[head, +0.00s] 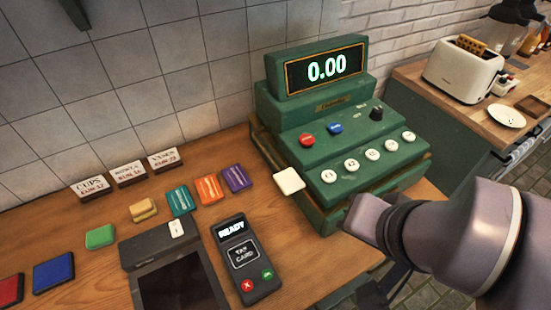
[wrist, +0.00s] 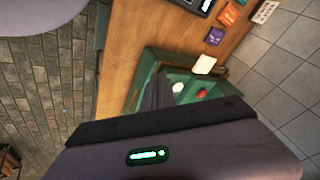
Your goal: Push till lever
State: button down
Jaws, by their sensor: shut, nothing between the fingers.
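The green till (head: 335,150) stands on the wooden counter, with its display reading 0.00. A white square tab (head: 289,181) sticks out at the till's left side; it looks like the lever, though its stem is hidden. It also shows in the wrist view (wrist: 205,64), beyond the till's edge. My gripper (head: 358,215) is shut and empty at the till's front right, below the row of white keys. It is apart from the white tab. In the wrist view my gripper's dark body covers much of the till, and I cannot tell whether it touches the till.
A card reader (head: 245,260) reading READY and a dark tray-like box (head: 180,275) lie left of the till. Several coloured blocks and price signs (head: 128,173) line the counter. A toaster (head: 465,67) stands on another counter at right. Tiled wall is behind.

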jog(key=w+a+r+n+g+p, duration=0.1)
jog(key=w+r+n+g+p, duration=0.2)
jog(key=r+p, duration=0.35)
jog(key=n+g+h+p, duration=0.35)
jog(key=n+p, duration=0.65)
jog(key=p, duration=0.7)
send_over(289, 179)
notch_tip(289, 179, down, 3)
jog(key=shift+w+a+f+y, duration=0.25)
jog(key=shift+w+a+y, duration=0.05)
jog(key=shift+a+y, duration=0.1)
jog(key=shift+f+b, duration=0.1)
jog(key=shift+b, duration=0.25)
jog(key=f+b, duration=0.6)
jog(key=f, duration=0.1)
jog(key=shift+s+d, duration=0.25)
jog(key=shift+r, duration=0.15)
